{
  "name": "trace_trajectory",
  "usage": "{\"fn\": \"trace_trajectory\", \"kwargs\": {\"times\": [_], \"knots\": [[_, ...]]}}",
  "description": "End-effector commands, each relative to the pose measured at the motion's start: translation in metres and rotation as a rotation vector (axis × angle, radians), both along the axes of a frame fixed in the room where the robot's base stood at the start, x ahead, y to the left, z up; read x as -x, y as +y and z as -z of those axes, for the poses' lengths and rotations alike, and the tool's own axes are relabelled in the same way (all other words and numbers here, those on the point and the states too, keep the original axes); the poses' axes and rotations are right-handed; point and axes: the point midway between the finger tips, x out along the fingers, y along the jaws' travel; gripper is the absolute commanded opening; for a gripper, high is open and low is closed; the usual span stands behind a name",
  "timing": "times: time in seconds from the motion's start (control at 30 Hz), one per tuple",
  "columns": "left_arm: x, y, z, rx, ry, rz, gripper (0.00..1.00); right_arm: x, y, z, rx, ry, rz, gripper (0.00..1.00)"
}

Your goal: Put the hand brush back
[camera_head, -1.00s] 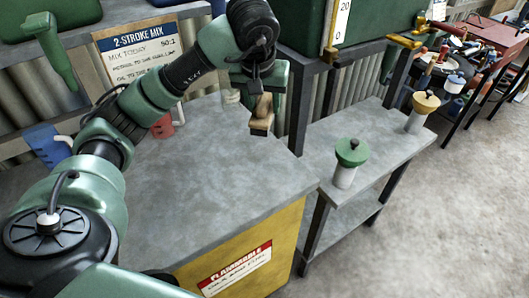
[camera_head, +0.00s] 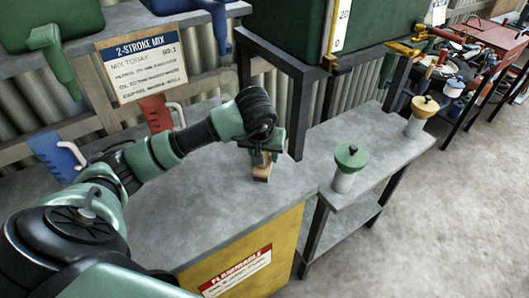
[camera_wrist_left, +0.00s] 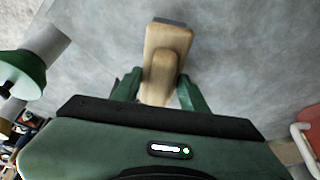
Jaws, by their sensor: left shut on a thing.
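The hand brush (camera_head: 262,171) has a wooden body with a dark end and is upright just above or on the grey top of the yellow cabinet (camera_head: 200,205), near its right edge. I cannot tell whether it touches the top. My left gripper (camera_head: 266,150) is shut on it from above. In the left wrist view the brush (camera_wrist_left: 168,50) shows between the two green fingers of my left gripper (camera_wrist_left: 160,92), with the grey surface behind it. My right gripper is not in view.
A red jug (camera_head: 156,113) and a blue jug (camera_head: 55,155) stand at the back of the cabinet top. A lower grey bench (camera_head: 375,150) to the right holds a green-topped container (camera_head: 350,160) and a yellow-topped one (camera_head: 424,107). Much of the cabinet top is clear.

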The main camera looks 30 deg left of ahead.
Motion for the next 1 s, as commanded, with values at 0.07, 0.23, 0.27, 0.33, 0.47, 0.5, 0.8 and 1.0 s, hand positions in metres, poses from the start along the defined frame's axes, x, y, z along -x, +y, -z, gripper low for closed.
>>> {"fn": "trace_trajectory", "kwargs": {"times": [0.07,0.23,0.27,0.33,0.47,0.5,0.8,1.0], "knots": [[0.0,0.0,-0.001,0.0,-0.001,0.0,0.05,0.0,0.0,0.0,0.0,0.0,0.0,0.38],[-0.001,0.0,0.003,-0.001,-0.002,0.0,0.05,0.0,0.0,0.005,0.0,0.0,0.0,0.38],[0.0,0.0,0.003,-0.001,-0.002,0.0,0.46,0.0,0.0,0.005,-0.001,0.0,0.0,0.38],[0.0,0.0,0.002,0.0,-0.001,0.0,0.65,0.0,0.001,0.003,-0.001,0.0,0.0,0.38],[0.0,0.0,0.002,0.0,-0.001,0.0,0.65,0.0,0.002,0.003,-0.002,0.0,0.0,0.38],[0.0,0.0,0.002,0.0,0.0,0.0,0.65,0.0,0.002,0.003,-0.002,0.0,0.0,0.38],[0.001,-0.001,-0.009,0.0,-0.004,0.001,0.65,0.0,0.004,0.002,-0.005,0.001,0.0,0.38],[0.015,-0.007,-0.047,-0.001,-0.008,0.001,0.65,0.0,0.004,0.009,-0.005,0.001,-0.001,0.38]]}}
